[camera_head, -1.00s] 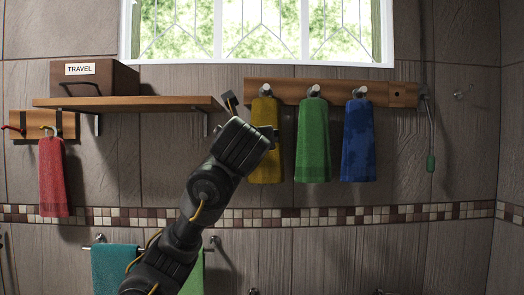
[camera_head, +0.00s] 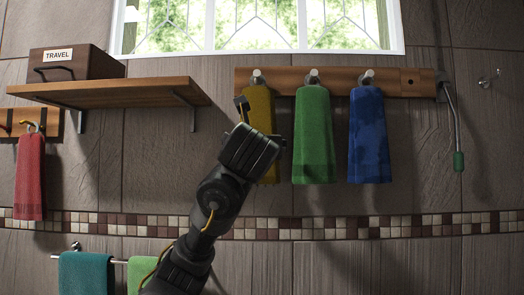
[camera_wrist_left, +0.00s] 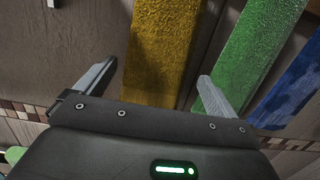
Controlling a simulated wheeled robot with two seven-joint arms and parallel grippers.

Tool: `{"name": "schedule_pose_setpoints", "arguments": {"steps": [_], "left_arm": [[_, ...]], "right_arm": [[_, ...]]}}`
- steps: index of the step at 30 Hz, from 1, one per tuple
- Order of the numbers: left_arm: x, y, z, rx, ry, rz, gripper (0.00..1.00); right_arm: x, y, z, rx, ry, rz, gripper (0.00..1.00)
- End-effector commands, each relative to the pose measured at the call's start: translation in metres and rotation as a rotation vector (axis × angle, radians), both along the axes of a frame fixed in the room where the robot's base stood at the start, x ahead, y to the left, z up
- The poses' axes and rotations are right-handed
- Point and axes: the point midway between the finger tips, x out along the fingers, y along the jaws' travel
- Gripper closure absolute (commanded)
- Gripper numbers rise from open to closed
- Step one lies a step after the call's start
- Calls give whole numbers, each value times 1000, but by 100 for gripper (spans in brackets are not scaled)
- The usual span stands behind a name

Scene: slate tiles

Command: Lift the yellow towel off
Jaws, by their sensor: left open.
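The yellow towel (camera_head: 260,110) hangs from a peg on the wooden rail, leftmost of three towels there. My left gripper (camera_head: 262,122) is open in front of it, and its dark body hides the towel's lower part in the head view. In the left wrist view, the yellow towel (camera_wrist_left: 160,55) shows between the two spread fingers of my left gripper (camera_wrist_left: 158,72). The right finger lies over the edge of the green towel (camera_wrist_left: 250,50) in that view; I cannot tell whether it touches. My right gripper is not in view.
The green towel (camera_head: 313,140) and a blue towel (camera_head: 369,140) hang to the right on the same rail (camera_head: 290,80). A wooden shelf (camera_head: 120,92) with a TRAVEL box (camera_head: 75,65) is at left. A red towel (camera_head: 30,175) hangs below it. A teal towel (camera_head: 85,272) hangs on a lower bar.

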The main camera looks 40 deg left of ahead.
Motion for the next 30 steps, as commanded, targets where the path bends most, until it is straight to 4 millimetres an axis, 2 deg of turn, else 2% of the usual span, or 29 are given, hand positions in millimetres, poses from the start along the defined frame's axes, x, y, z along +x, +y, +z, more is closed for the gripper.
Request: {"name": "schedule_pose_setpoints", "arguments": {"steps": [6,10,16,23,30], "left_arm": [[26,22,9,-1,3,6,5],[37,29,9,-1,3,3,5],[41,30,10,-1,1,0,5],[67,44,24,-1,3,2,5],[84,56,22,-1,0,-1,5]], "right_arm": [[2,1,16,2,-3,0,100],[1,1,20,2,-3,0,100],[2,1,21,2,-5,0,100],[2,1,46,1,-4,0,100],[2,1,51,1,-4,0,100]]}}
